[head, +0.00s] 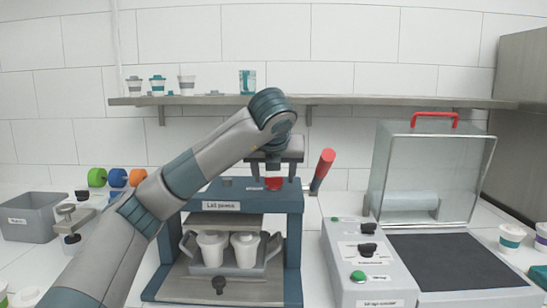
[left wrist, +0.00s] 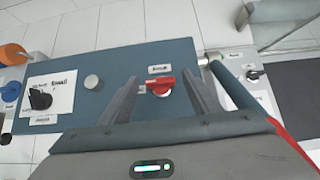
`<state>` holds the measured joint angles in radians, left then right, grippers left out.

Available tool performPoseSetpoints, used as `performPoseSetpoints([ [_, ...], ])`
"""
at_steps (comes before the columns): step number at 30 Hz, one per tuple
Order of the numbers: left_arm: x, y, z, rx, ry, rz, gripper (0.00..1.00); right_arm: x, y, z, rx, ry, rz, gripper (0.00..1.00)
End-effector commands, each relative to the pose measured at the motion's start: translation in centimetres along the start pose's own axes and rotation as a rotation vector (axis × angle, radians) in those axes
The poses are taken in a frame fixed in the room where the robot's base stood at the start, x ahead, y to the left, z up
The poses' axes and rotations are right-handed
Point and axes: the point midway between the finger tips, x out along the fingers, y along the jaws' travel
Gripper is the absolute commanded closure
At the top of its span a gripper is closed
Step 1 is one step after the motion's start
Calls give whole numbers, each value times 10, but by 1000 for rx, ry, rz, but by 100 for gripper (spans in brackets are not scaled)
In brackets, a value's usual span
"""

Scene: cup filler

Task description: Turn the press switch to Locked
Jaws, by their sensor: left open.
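The press (head: 293,200) is a blue-grey machine labelled as a lid press. Its red switch (left wrist: 163,84) sits on the top plate, with small labels around it that are too small to read surely. The switch also shows in the head view (head: 273,184). My left gripper (head: 273,172) is open and points down above the switch. In the left wrist view its fingers (left wrist: 160,90) stand on either side of the red switch, with gaps, and hold nothing. My right gripper is in neither view.
A red-handled lever (head: 322,170) rises at the press's right side. White cups (head: 211,247) stand in a tray inside the press. A grey machine with knobs (head: 367,270) and a clear hood (head: 430,170) stand right. A grey bin (head: 30,218) is left; a shelf (head: 350,101) runs behind.

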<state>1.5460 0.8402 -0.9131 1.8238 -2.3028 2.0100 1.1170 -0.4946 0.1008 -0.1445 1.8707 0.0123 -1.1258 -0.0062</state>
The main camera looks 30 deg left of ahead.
Motion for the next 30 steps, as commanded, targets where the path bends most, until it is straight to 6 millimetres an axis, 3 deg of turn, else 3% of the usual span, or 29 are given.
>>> performPoseSetpoints([
  [8,-19,0,2,1,-5,-1,44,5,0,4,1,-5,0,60],
  [30,-106,0,2,-1,-4,-1,44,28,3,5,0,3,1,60],
])
